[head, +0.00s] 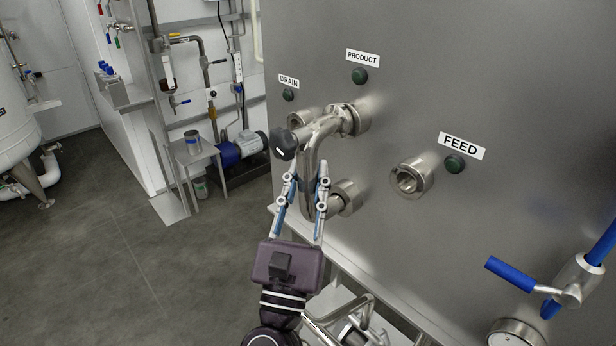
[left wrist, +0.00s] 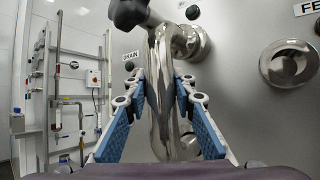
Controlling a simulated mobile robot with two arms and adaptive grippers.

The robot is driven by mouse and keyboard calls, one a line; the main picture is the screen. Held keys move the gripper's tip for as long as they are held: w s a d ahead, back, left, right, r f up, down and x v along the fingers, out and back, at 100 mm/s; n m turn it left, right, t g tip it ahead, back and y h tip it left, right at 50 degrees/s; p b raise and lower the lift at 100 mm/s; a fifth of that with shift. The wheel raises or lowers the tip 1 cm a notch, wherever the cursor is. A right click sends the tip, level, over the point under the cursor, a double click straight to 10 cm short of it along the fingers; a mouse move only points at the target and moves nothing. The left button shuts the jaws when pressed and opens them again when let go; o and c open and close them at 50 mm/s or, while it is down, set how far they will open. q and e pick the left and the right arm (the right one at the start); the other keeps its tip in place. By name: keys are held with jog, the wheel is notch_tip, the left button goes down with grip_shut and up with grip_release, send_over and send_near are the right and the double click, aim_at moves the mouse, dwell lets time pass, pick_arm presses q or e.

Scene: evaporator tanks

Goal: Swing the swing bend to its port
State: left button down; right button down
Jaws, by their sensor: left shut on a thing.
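The swing bend (head: 312,155) is a bent steel pipe with a black knob (head: 284,145), in front of a steel panel. Its upper end meets the upper fitting (head: 358,116); its lower leg hangs down, in front and to the left of a lower fitting (head: 347,196). Fingers partly hide the lower end, so I cannot tell whether it touches that fitting. The open FEED port (head: 412,178) stands apart to the right. My left gripper (head: 306,186) is shut on the lower leg, a finger on each side. The bend also shows in the left wrist view (left wrist: 160,85).
Labels DRAIN (head: 289,81), PRODUCT (head: 362,57) and FEED (head: 462,146) each have a dark green lamp or button beneath. Another fitting (head: 300,117) sits behind the bend. A blue-handled valve (head: 512,273) juts out at lower right.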

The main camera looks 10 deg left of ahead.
pick_arm(q)
jog(key=shift+s+d+f+m+h, duration=0.1)
jog(key=shift+s+d+m+h, duration=0.1)
jog(key=shift+d+m+h, duration=0.25)
jog(key=shift+a, duration=0.1)
jog(key=c, duration=2)
grip_release()
jog(key=o, duration=0.4)
jog(key=shift+n, duration=0.25)
jog(key=d+v, duration=0.1)
jog(key=v, duration=1.1)
jog(key=shift+a, duration=0.45)
pick_arm(e)
jog(key=shift+s+a+f, duration=0.2)
jog(key=shift+a, duration=0.1)
